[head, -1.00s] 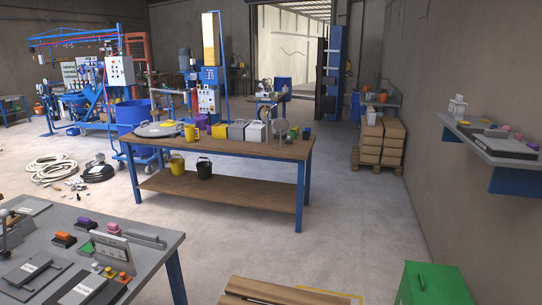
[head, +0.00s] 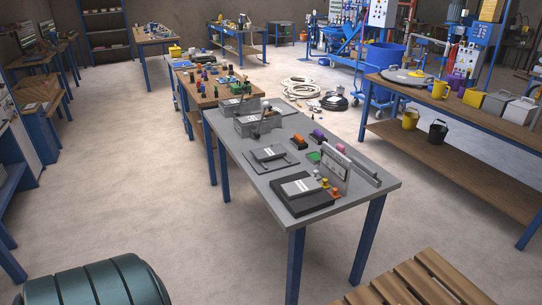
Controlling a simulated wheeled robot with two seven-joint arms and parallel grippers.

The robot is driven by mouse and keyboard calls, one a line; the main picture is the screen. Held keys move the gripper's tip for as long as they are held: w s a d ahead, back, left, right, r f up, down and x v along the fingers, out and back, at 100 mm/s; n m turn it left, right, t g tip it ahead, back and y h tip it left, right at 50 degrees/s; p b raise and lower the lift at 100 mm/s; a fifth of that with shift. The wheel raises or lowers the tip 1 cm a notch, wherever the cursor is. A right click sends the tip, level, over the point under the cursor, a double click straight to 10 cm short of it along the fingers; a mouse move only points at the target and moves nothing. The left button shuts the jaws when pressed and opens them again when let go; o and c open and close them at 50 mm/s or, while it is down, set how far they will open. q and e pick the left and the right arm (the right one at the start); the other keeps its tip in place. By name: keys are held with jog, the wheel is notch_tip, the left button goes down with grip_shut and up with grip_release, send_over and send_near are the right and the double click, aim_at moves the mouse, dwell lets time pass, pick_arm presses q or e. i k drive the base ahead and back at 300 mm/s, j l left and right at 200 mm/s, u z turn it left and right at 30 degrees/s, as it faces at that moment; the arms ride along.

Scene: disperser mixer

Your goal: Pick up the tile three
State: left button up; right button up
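No tile marked three can be made out; any labels are too small to read. On the grey-topped table (head: 235,150) several flat grey pieces lie on darker plates. One flat grey piece (head: 268,153) lies near the middle of the tabletop. Another flat grey piece with a light label (head: 302,188) lies on a black base near the front edge. I cannot tell whether either is the tile. Neither of my grippers is in view.
An upright light panel (head: 334,177), small orange pieces and a purple-topped piece (head: 318,137) share the tabletop. A wooden pallet (head: 420,285) lies at lower right. A dark green ribbed, rounded object (head: 95,283) is at lower left. Open floor lies left of the table.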

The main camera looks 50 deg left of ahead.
aim_at(261, 155)
jog(key=u, duration=1.55)
